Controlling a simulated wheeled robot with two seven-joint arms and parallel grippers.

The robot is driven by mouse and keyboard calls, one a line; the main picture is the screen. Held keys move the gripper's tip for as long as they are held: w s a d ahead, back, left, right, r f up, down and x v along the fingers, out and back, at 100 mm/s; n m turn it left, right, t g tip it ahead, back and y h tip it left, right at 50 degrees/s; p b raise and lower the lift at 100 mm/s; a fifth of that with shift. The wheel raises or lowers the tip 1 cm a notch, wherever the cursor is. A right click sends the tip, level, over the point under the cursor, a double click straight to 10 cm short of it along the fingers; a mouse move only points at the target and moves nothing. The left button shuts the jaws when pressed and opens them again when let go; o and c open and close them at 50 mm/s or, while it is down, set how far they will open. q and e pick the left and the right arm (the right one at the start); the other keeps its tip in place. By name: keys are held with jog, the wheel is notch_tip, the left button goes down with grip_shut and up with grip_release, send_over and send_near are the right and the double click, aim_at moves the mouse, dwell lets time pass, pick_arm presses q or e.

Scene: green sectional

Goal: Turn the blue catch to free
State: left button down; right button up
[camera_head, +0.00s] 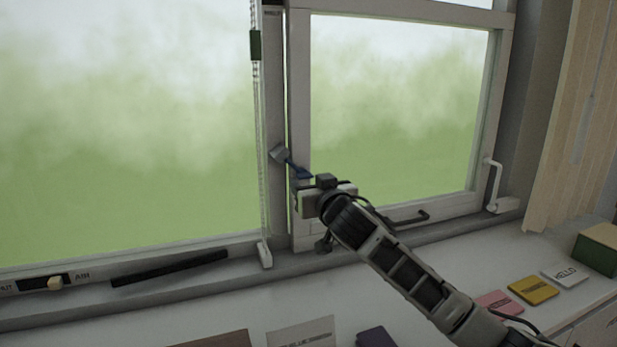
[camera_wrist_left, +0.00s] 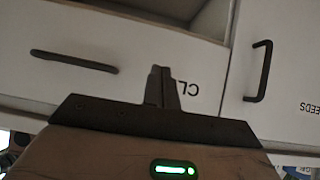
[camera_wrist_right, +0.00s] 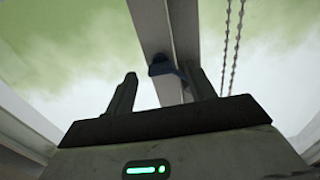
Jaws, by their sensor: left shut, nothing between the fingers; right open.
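The blue catch (camera_head: 297,168) is on the window frame post, its lever slanting down to the right from a grey mount (camera_head: 279,154). My right gripper (camera_head: 301,190) is at the post, right by the lower end of the catch. In the right wrist view the blue catch (camera_wrist_right: 162,68) shows beyond and between the two open fingers of the right gripper (camera_wrist_right: 160,92), nearer the right finger. I cannot tell whether a finger touches it. My left gripper (camera_wrist_left: 162,88) is shut and empty, in front of white drawers, and is out of the head view.
A bead chain with a green tag (camera_head: 255,45) hangs just left of the post. A black window handle (camera_head: 408,217) and a white handle (camera_head: 493,185) are to the right. The white counter (camera_head: 420,255) below holds coloured cards and a green box (camera_head: 597,250). A drawer handle (camera_wrist_left: 75,61) is near my left gripper.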

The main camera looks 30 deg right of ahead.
pick_arm(q)
jog(key=shift+a, duration=0.1)
pick_arm(e)
jog(key=shift+x, duration=0.8)
jog(key=shift+c, duration=0.3)
jog(key=c, duration=0.9)
